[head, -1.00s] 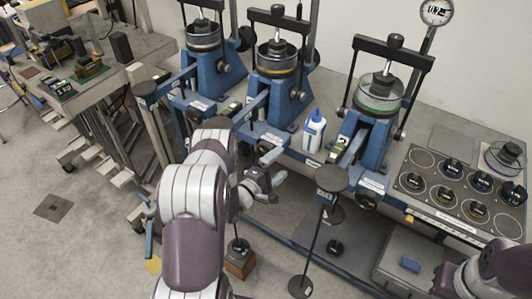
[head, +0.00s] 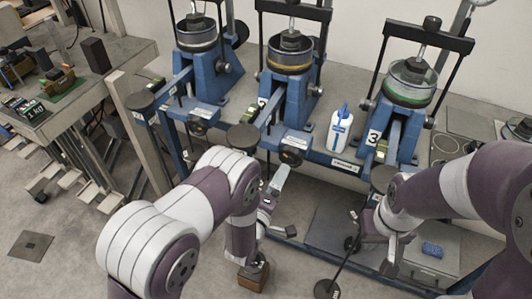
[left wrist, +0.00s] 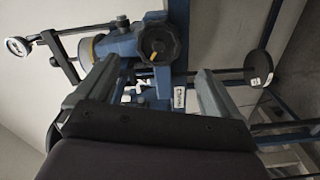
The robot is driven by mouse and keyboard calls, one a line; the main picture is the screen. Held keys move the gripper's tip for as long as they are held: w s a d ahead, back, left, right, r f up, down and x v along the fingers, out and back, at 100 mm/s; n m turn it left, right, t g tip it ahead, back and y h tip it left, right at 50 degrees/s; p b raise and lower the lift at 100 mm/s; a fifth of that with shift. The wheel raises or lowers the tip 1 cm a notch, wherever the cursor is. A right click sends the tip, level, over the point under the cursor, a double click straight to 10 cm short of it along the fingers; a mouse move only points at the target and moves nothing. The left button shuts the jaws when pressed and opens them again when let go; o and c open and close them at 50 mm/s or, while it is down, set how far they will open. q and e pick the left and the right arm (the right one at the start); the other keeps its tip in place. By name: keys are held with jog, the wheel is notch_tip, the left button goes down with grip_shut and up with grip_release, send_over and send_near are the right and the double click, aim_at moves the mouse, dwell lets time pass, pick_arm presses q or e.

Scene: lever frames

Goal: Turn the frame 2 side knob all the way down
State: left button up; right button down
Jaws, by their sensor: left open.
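Frame 2 is the middle blue lever frame (head: 287,95), with a yellow ring around its cylinder. In the left wrist view a black lobed knob (left wrist: 160,40) with a small orange mark shows large, just beyond the fingers. My left gripper (head: 281,206) is open, below and in front of the knob in the head view. In the left wrist view its empty fingers (left wrist: 155,95) are apart and not touching the knob. My right gripper (head: 378,242) appears open and empty, low in front of frame 3.
Blue frame 1 (head: 196,75) stands left, and frame 3 (head: 400,118) right. A white bottle (head: 340,130) stands between frames 2 and 3. A round black lever end (head: 243,137) sticks out left of the knob. A cluttered side table (head: 115,75) is far left.

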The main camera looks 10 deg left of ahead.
aim_at(290, 160)
pick_arm(q)
jog(key=b+x, duration=0.3)
jog(key=x, duration=0.6)
jog(key=shift+w+d+f, duration=0.15)
jog(key=shift+w+d, duration=0.1)
jog(key=shift+w, duration=0.05)
jog(key=c, duration=1.4)
jog(key=shift+w, duration=0.15)
pick_arm(e)
jog(key=f, duration=0.3)
jog(key=shift+s+d, duration=0.1)
jog(key=shift+d, duration=0.1)
